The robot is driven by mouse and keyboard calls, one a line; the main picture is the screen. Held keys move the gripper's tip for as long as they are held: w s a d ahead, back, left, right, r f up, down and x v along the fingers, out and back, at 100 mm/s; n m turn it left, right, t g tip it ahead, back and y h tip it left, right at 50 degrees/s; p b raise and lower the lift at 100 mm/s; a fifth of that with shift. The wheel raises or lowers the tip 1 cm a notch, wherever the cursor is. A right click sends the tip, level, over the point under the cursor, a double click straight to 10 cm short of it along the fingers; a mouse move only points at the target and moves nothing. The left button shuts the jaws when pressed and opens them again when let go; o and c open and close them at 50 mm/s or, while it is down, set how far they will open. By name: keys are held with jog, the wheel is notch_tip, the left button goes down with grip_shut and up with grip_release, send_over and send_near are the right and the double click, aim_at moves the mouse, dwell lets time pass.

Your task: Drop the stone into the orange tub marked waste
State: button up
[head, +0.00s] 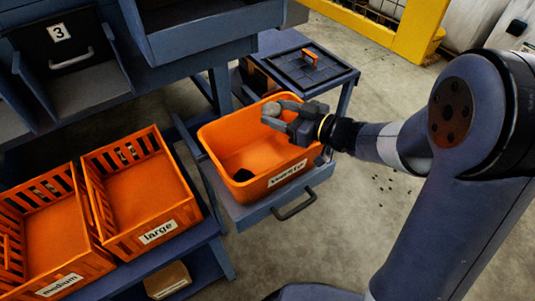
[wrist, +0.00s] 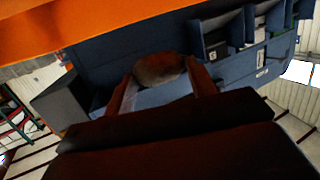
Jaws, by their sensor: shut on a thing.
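The orange tub (head: 222,141) with a "waste" label on its front stands on a blue pull-out shelf in the head view. A dark lump (head: 242,175) lies on the tub's floor. My gripper (head: 274,113) is over the tub's right rear part, level or a little above its rim. It is shut on the stone (head: 271,108), a greyish-brown rounded lump. In the wrist view the stone (wrist: 160,69) sits between the two fingertips. The tub's orange side (wrist: 80,20) fills the top left of the wrist view.
Orange crates marked "large" (head: 158,232) and "medium" (head: 62,285) stand to the left of the tub. The blue grader frame rises at the back left. Small dark bits lie on the floor at right.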

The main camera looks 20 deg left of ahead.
notch_tip(320, 180, down, 5)
jog(key=b, duration=0.4)
jog(key=shift+r, duration=0.1)
jog(key=o, duration=1.1)
jog(key=p+v, duration=0.1)
jog(key=v, duration=0.9)
jog(key=shift+s+d, duration=0.1)
jog(key=shift+d, duration=0.25)
